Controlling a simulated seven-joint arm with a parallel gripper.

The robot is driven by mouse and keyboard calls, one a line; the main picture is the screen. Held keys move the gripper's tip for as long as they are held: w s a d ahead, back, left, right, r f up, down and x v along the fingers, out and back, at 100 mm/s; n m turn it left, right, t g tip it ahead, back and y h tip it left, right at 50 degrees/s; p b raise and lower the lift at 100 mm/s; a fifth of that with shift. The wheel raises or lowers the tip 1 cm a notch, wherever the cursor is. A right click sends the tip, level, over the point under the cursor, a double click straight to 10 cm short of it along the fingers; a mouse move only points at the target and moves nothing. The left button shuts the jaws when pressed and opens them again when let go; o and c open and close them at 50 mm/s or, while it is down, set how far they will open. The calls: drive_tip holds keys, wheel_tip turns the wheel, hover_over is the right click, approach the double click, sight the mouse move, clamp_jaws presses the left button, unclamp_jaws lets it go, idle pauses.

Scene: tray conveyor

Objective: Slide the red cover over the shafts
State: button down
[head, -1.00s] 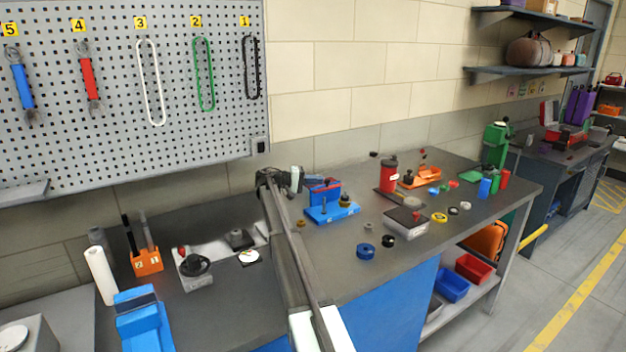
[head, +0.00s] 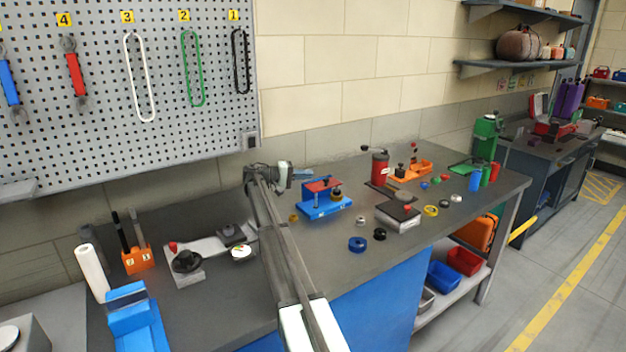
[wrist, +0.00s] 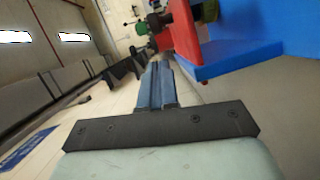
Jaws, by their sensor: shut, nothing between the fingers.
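The blue base (head: 326,210) stands on the bench with upright shafts (head: 316,200). The flat red cover (head: 322,184) sits level at the top of the base, over the shafts. A dark knob-like part with a yellowish ring (head: 337,195) shows at its right. My gripper (head: 304,173) is just left of and behind the cover. In the wrist view the shut fingers (wrist: 160,82) hold nothing, the red cover (wrist: 186,38) is close beyond them, and the blue base (wrist: 250,45) fills the upper right. Contact with the cover cannot be told.
Right of the base are a grey block (head: 398,214), a red canister (head: 380,168), an orange tray (head: 412,173) and several small rings, including a blue one (head: 357,244). A black-knobbed fixture (head: 187,262) stands left of my arm. The bench front is mostly clear.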

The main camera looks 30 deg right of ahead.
drive_tip(key=v, duration=0.9)
drive_tip(key=shift+a, duration=0.4)
